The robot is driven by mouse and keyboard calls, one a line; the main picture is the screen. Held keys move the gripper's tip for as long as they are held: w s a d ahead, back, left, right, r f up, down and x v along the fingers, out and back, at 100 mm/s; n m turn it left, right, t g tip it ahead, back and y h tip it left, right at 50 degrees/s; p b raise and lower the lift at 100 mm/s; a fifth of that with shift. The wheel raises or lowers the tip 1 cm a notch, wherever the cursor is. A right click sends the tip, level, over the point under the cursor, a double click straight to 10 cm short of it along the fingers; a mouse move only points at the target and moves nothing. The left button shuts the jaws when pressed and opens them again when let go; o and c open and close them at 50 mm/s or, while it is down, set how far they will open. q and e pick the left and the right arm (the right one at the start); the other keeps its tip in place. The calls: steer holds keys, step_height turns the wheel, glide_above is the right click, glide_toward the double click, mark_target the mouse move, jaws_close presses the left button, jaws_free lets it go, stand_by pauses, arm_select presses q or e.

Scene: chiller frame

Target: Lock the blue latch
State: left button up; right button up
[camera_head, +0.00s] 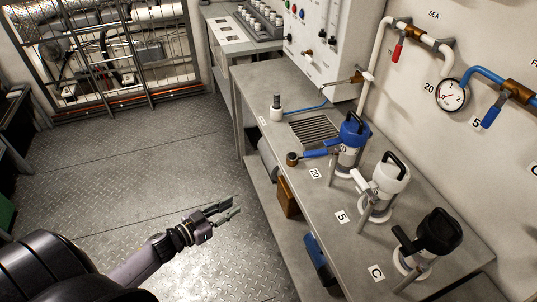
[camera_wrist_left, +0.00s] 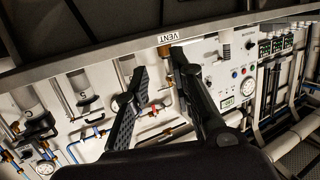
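A blue-topped canister (camera_head: 352,135) with a dark handle stands on the bench in the head view. I cannot tell for certain which part is the blue latch. My left gripper (camera_head: 235,207) is over the floor, left of the bench and apart from the canister. It is open and empty. Its two dark fingers (camera_wrist_left: 163,92) also show spread in the left wrist view. My right gripper is not in view.
A white-topped canister (camera_head: 388,183) and a black-topped one (camera_head: 432,238) stand nearer on the bench (camera_head: 282,75). A small white bottle (camera_head: 276,110) stands farther back. A blue wall lever (camera_head: 490,117) is at right. The floor (camera_head: 130,175) left of the bench is clear.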

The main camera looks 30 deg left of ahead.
mark_target(323, 152)
arm_select(q)
steer(key=w+d+r+m+h+b, duration=0.1)
steer(key=d+r+m, duration=0.1)
steer(key=d+m, duration=0.1)
steer(key=w+d+r+m+h+b, duration=0.1)
steer(key=d+r+m, duration=0.2)
steer(key=m, duration=0.2)
steer(key=w+d+r+m+h+b, duration=0.1)
steer(key=w+d+r+m+b, duration=0.1)
steer(key=d+r+m, duration=0.1)
steer(key=shift+d+m+g+h, duration=0.1)
steer(key=shift+m+g+h, duration=0.2)
steer(key=shift+m, duration=0.5)
jaws_close()
steer(key=s+d+r+m+h+b, duration=0.1)
steer(key=d+r+m+h+b, duration=0.1)
steer(key=d+r+m, duration=0.6)
steer(key=w+d+m+p, duration=0.1)
steer(key=w+d+p, duration=0.1)
steer(key=w, duration=0.8)
steer(key=shift+w+d+f+p, duration=0.2)
steer(key=shift+w+f+p, duration=0.15)
steer(key=shift+p, duration=0.3)
